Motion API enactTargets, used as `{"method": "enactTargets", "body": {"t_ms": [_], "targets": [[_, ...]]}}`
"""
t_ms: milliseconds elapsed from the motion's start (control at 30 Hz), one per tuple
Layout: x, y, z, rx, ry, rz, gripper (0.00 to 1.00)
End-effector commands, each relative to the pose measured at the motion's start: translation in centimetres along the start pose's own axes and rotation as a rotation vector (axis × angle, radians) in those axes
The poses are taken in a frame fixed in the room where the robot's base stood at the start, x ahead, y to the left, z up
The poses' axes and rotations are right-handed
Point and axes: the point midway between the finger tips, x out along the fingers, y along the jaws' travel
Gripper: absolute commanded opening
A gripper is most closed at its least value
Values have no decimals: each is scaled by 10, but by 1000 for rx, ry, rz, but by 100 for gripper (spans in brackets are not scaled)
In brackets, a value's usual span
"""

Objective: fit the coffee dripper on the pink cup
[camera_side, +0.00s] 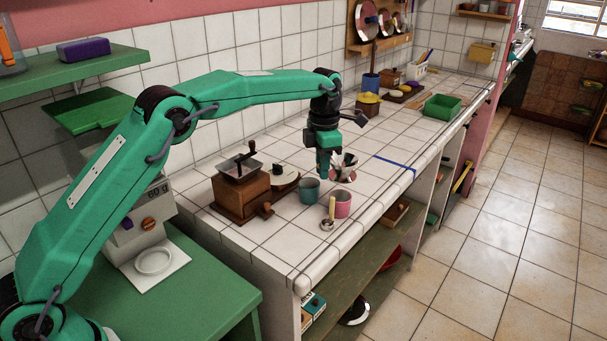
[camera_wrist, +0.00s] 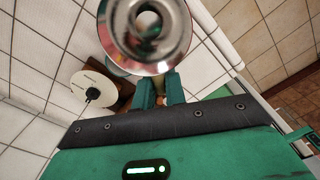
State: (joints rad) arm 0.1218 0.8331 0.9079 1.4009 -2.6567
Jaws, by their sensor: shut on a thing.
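The coffee dripper (camera_side: 344,167) is a shiny metal cone with a wide rim. In the wrist view its round rim and central hole (camera_wrist: 120,45) fill the top middle. My gripper (camera_side: 325,172) is shut on the dripper and holds it in the air above the counter. Its teal fingers also show in the wrist view (camera_wrist: 160,88), just below the rim. The pink cup (camera_side: 343,206) stands upright on the counter below the dripper, apart from it. I cannot make out the pink cup in the wrist view; the dripper and fingers cover much of that area.
A teal cup (camera_side: 309,190) stands close left of the pink cup. A small scoop with a pale handle (camera_side: 331,212) is in front of it.

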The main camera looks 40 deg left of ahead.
Motion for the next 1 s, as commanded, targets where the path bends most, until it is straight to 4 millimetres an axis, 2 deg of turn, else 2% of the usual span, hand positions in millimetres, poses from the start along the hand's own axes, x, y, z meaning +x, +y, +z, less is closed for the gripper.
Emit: {"method": "enactTargets", "body": {"t_ms": [433, 1000], "targets": [[7, 0, 0, 1, 0, 0, 0], [36, 0, 0, 1, 0, 0, 0]]}}
